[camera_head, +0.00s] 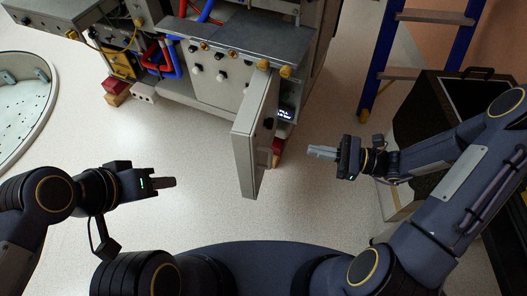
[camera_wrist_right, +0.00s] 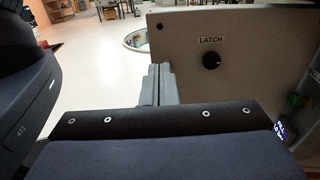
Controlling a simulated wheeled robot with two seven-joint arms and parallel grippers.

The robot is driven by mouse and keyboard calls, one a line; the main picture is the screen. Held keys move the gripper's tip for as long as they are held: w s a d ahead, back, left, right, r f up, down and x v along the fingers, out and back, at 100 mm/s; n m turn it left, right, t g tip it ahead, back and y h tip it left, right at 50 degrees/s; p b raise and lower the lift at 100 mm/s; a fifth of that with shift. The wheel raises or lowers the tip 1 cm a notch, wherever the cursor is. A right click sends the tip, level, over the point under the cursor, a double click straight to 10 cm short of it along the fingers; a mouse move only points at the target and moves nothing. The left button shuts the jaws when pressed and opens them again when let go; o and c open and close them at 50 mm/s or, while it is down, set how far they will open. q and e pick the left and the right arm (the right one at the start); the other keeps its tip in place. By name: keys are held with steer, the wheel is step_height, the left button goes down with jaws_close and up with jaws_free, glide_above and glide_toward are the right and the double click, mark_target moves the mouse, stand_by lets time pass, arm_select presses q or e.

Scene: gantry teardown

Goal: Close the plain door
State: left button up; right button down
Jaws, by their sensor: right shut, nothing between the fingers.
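The door (camera_head: 248,145) stands open, jutting out from the grey cabinet toward me. I cannot tell whether it is the one called plain. In the right wrist view a pale door panel (camera_wrist_right: 255,65) carries a LATCH label and a black knob (camera_wrist_right: 211,61). My right gripper (camera_head: 312,151) is to the right of the door, shut and empty, its fingers pointing left at it with a gap between. Its fingers (camera_wrist_right: 160,74) also show in front of the panel in the wrist view. My left gripper (camera_head: 172,182) is left of the door, apart from it; its finger gap is hidden.
The grey cabinet (camera_head: 215,85) has knobs on its front and a small lit display (camera_head: 285,114). A blue ladder (camera_head: 383,60) and a black case (camera_head: 425,115) stand at the right. A round white basin (camera_head: 20,105) is at the far left.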

steer(key=b, duration=0.1)
glide_toward(255, 139)
steer(key=x, duration=0.5)
steer(key=shift+w+a+f, duration=0.15)
steer(key=shift+w+f, duration=0.05)
steer(key=shift+f, duration=0.05)
steer(key=shift+x, duration=0.75)
steer(key=shift+w, duration=0.1)
